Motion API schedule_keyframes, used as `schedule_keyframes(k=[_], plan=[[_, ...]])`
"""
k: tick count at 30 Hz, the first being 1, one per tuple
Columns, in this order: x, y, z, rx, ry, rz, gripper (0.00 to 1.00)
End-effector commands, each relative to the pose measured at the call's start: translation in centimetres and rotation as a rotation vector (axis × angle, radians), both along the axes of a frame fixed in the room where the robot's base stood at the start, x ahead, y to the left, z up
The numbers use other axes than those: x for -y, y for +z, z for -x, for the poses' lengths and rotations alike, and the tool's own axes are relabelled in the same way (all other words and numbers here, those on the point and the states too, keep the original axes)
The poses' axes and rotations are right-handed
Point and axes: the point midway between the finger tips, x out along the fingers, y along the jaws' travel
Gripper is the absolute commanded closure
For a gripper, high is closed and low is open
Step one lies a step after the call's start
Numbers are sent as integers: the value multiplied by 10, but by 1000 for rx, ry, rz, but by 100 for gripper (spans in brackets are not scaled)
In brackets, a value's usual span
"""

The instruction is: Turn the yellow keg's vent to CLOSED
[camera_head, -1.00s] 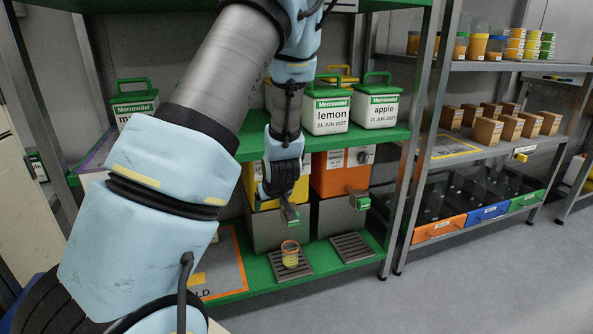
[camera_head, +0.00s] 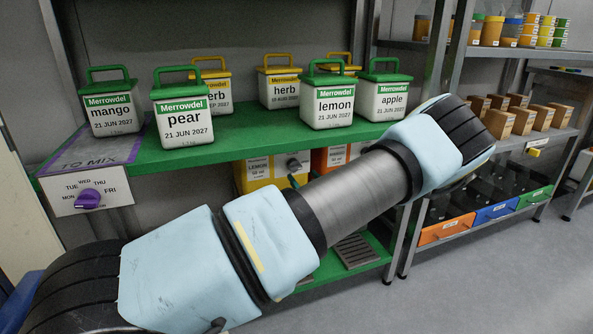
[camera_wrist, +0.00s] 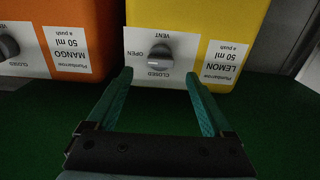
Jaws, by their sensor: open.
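The yellow keg (camera_wrist: 190,16) fills the upper middle of the wrist view, with its labels upside down. Its LEMON label (camera_wrist: 223,62) is on the right. Its grey vent knob (camera_wrist: 159,57) sits on a white plate marked VENT, OPEN and CLOSED; I cannot tell clearly which mark it points to. My gripper (camera_wrist: 159,77) is open and empty, its teal fingers spread wide towards the plate, with the knob between their lines. I see no contact with the knob. In the head view the yellow keg (camera_head: 240,178) and vent knob (camera_head: 293,164) show above my arm, which hides the rest.
The orange MANGO keg (camera_wrist: 80,15) with its own knob (camera_wrist: 7,47) stands beside the yellow one. A metal upright (camera_head: 433,80) is on the right.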

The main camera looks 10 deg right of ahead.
Motion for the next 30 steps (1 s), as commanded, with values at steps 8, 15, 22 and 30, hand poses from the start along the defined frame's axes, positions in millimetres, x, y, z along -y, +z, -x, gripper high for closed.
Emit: schedule_keyframes(k=[8, 15, 22, 30], plan=[[-7, -1, -48, 0, 1, -1, 15], [-8, 0, -64, -1, -1, -1, 15], [-9, 0, -65, -2, -1, -1, 15], [-9, 0, -65, -2, 0, -1, 41]])
